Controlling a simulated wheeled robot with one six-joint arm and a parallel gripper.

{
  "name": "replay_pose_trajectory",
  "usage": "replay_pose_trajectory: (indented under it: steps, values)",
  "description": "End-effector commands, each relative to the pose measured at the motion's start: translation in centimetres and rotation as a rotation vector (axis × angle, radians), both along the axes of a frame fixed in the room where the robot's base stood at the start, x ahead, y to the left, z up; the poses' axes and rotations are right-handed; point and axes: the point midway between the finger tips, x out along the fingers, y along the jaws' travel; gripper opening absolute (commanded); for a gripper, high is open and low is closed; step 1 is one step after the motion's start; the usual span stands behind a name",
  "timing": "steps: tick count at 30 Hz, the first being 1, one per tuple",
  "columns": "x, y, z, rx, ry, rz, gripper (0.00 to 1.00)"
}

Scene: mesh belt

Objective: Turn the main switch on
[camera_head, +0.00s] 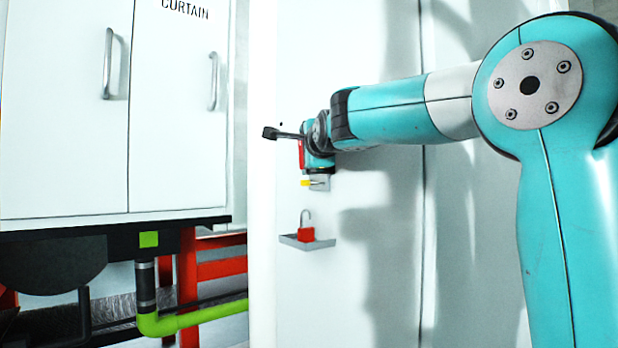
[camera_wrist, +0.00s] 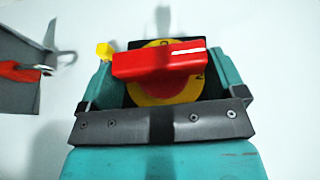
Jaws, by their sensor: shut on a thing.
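The main switch has a red bar handle (camera_wrist: 160,65) on a yellow round plate (camera_wrist: 150,96) in the wrist view. The handle lies nearly level, its right end slightly higher. A white line marks that right end. Dark marks show on the plate above the handle and at its right. My gripper (camera_wrist: 168,82) has one teal finger at each side and is shut on the handle. In the head view my gripper (camera_head: 318,160) is at the white cabinet front, and a small red part of the handle (camera_head: 301,155) shows. The rest is hidden by my gripper.
A red padlock (camera_head: 306,234), shackle open, stands on a small grey shelf (camera_head: 291,240) below the switch. A small yellow part (camera_head: 306,183) sticks out just under my gripper. A white cabinet with handles (camera_head: 170,120) stands at left, above red and green framework.

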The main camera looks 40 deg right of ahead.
Motion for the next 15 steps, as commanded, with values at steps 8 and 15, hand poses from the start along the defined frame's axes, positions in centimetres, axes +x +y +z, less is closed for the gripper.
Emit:
replay_pose_trajectory:
  steps: [8, 15]
  values:
    - [-0.03, 0.02, -0.64, 0.004, -0.094, 0.000, 0.66]
    - [0.00, 0.01, -0.38, 0.006, -0.116, 0.000, 0.66]
